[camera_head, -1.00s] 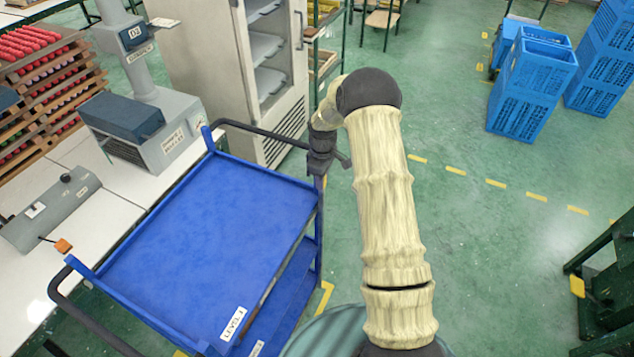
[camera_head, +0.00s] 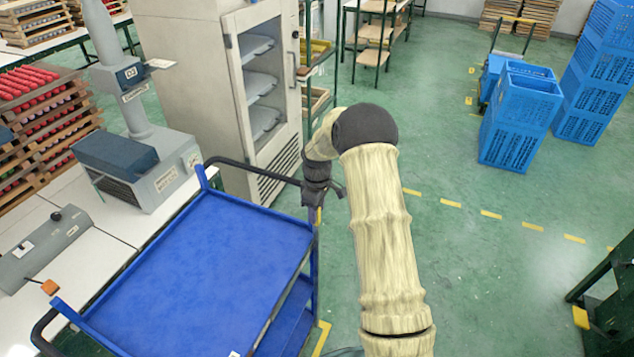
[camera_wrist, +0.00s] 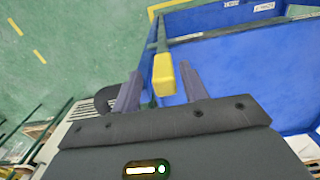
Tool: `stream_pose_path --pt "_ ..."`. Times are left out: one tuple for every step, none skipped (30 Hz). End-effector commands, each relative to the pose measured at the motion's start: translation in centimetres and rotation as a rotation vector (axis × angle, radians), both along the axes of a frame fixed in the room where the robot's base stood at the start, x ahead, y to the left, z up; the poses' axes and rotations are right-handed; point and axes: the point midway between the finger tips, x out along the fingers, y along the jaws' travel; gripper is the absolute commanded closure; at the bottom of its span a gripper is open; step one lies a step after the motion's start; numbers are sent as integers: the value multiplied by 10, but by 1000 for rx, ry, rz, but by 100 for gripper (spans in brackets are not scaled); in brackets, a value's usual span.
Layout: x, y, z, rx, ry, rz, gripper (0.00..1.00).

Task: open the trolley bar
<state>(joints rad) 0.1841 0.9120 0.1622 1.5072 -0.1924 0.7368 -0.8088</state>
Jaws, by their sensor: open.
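The blue trolley (camera_head: 200,260) stands in front of me, its upper deck empty. A thin grey bar (camera_wrist: 225,32) runs across that open side and meets an upright post near my gripper. A yellow grip (camera_wrist: 163,75) is at the bar's left end. My gripper (camera_wrist: 160,88) is open, with the yellow grip between its two fingers in the picture; I cannot tell if they touch it. In the head view my gripper (camera_head: 322,190) is at the trolley's far right corner and hides most of the grip.
A black push handle (camera_head: 250,168) curves out from the trolley's far end. A tall cabinet (camera_head: 225,90) stands behind it. A white bench (camera_head: 100,240) with machines is along the left. Blue crates (camera_head: 515,125) stand at the back right. Green floor right of the trolley is clear.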

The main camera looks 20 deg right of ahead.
Motion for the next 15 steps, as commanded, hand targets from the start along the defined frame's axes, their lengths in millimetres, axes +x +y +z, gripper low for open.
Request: stream_pose_path --pt "1 0 8 -1 -6 -1 56" --pt "1 -1 14 0 -5 -1 56" --pt "1 -1 22 -1 -6 -1 56" --pt "1 -1 28 -1 -6 -1 56" --pt "1 0 34 0 -6 -1 56" --pt "1 0 42 0 -6 -1 56" --pt "1 0 48 0 -6 -1 56" --pt "1 0 54 0 -6 -1 56" --pt "1 0 62 1 -7 0 56" --pt "1 0 68 0 -6 0 56" --pt "1 0 74 0 -6 0 56" --pt "1 0 82 0 -6 0 56" --pt "1 0 88 0 -6 -1 56" --pt "1 0 95 0 -6 -1 56" --pt "1 0 103 -1 -7 -1 56"
